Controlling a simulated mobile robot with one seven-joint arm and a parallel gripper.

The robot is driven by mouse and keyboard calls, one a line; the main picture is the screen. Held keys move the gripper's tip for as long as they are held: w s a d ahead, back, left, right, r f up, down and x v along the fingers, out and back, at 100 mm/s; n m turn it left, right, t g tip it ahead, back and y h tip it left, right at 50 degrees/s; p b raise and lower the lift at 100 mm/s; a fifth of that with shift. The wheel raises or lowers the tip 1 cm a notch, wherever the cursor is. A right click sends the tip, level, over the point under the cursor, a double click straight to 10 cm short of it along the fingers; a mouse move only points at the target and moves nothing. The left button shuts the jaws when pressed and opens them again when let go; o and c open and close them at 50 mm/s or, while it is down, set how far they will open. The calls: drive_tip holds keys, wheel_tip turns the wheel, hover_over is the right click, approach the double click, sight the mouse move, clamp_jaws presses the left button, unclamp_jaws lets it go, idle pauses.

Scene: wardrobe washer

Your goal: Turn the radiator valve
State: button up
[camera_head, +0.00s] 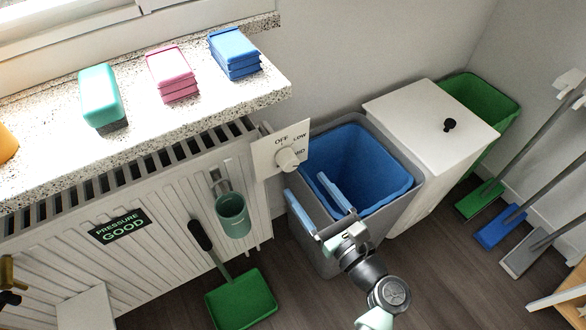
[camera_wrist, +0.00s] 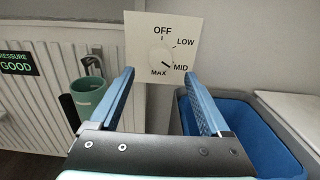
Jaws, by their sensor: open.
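The radiator valve is a round white knob (camera_head: 288,160) on a square white dial plate (camera_head: 272,146) at the right end of the radiator (camera_head: 170,190). In the wrist view the knob (camera_wrist: 161,57) is ringed by the words OFF, LOW, MID and MAX. A small dark mark on its lower right appears to point toward MID. My gripper (camera_head: 304,183) is open and empty, its two blue fingers apart. In the wrist view my gripper (camera_wrist: 159,73) frames the knob from a short distance, with one finger on each side. The fingers do not appear to touch the knob.
A grey bin with a blue liner (camera_head: 345,140) stands right of the valve, close below my gripper. A green cup (camera_head: 233,215) hangs on the radiator. A granite sill (camera_head: 200,107) with several sponges and cloths juts out at upper left. A green dustpan (camera_head: 242,298) lies below.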

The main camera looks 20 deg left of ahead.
sight(292, 167)
drive_tip(key=b+x, duration=0.1)
drive_tip(key=x, duration=0.5)
drive_tip(key=shift+w+a+b, duration=0.25)
drive_tip(key=shift+a+b, duration=0.05)
drive_tip(key=shift+a, duration=0.05)
clamp_jaws()
